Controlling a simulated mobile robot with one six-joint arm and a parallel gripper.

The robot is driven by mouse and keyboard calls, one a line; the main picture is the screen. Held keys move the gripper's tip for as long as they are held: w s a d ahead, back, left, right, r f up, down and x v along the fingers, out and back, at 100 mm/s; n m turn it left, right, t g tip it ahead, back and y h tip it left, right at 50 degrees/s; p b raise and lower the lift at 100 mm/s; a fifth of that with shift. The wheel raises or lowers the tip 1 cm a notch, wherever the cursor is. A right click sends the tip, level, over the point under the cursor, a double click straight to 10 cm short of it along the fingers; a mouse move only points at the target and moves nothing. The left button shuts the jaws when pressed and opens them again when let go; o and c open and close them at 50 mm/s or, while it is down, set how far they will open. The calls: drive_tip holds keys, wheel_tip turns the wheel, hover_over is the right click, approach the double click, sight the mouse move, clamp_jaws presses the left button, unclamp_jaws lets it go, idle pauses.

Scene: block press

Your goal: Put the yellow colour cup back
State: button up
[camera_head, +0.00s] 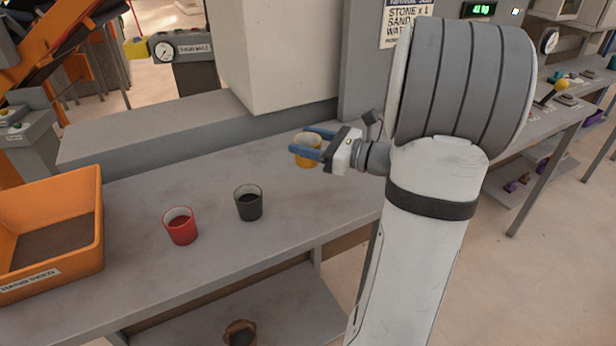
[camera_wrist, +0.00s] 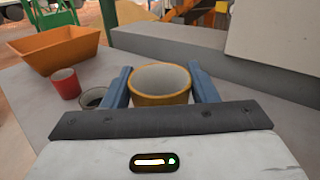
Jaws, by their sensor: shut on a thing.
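The yellow cup (camera_head: 307,151) is between the blue fingers of my gripper (camera_head: 312,144), at the right part of the grey table. The gripper is shut on it. In the wrist view the yellow cup (camera_wrist: 160,88) is upright, its open top towards the camera, with a finger on each side. I cannot see anything in it. I cannot tell whether its base touches the table. A red cup (camera_head: 180,226) and a dark grey cup (camera_head: 248,203) stand upright on the table to the left of my gripper. Both also show at the left of the wrist view.
An orange bin (camera_head: 85,235) labelled "HAND FEED" stands at the table's left end. A large pale block (camera_head: 285,50) and a grey ledge (camera_head: 150,130) lie behind the table. The table (camera_head: 320,205) is bare between the dark cup and my gripper. A brown container (camera_head: 240,333) is on the lower shelf.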

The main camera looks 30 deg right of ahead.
drive_tip(key=f, duration=0.4)
drive_tip(key=f+b, duration=0.1)
drive_tip(key=f, duration=0.3)
drive_tip(key=shift+s+d+f, duration=0.1)
drive_tip(key=shift+d+f, duration=0.1)
drive_tip(key=shift+f, duration=0.05)
drive_tip(key=shift+f+b, duration=0.25)
drive_tip(key=shift+b, duration=0.1)
drive_tip(key=o, duration=1.2)
drive_tip(key=shift+r, duration=0.1)
drive_tip(key=shift+c, duration=0.2)
